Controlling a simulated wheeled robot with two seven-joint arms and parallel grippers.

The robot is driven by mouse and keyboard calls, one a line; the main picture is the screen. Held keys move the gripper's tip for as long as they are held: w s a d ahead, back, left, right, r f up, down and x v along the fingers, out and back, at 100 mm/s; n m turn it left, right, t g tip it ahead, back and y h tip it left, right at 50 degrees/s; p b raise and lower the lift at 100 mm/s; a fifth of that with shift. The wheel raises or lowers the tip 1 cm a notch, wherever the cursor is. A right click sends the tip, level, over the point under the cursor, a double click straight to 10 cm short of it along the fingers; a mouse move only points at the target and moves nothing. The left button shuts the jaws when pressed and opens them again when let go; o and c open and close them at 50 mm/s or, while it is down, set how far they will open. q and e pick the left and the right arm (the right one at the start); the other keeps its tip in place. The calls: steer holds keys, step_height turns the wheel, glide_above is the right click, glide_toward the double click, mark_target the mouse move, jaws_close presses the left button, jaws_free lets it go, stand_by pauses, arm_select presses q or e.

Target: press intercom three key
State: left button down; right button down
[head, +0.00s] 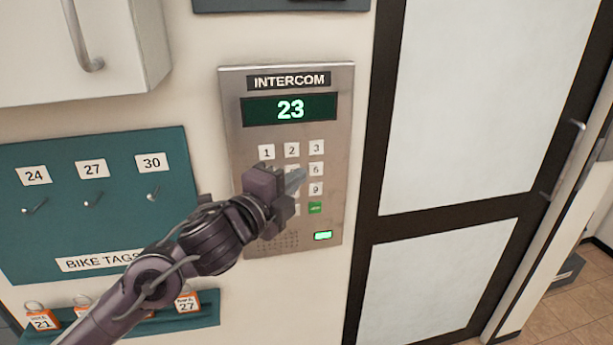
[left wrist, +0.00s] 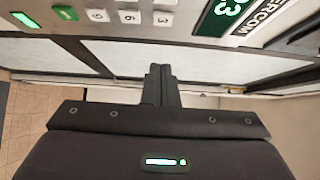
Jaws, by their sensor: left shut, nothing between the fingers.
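The intercom (head: 232,120) is a grey metal panel on the wall, with a dark display (head: 290,109) reading 23. Its three key (head: 316,147) is at the top right of the white keypad and is uncovered. In the left wrist view the three key (left wrist: 163,19) shows sideways, just beyond the fingertips. My left gripper (head: 298,177) is shut and empty in front of the keypad, its tips beside the six key (head: 316,169) in the head view. It hides several middle and left keys. Whether the tips touch the panel I cannot tell. My right gripper is not in view.
A teal bike tags board (head: 105,205) with hooks is left of the intercom, above a ledge holding orange tags (head: 187,303). A white cabinet (head: 60,60) is at upper left. A dark-framed glass door (head: 455,110) stands at right. A green key (head: 315,208) sits below nine.

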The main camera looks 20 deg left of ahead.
arm_select(q)
steer(key=shift+v, duration=1.2)
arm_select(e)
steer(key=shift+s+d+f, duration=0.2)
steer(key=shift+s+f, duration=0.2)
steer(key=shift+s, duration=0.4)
arm_select(q)
steer(key=shift+s+d, duration=0.1)
steer(key=shift+d, duration=0.05)
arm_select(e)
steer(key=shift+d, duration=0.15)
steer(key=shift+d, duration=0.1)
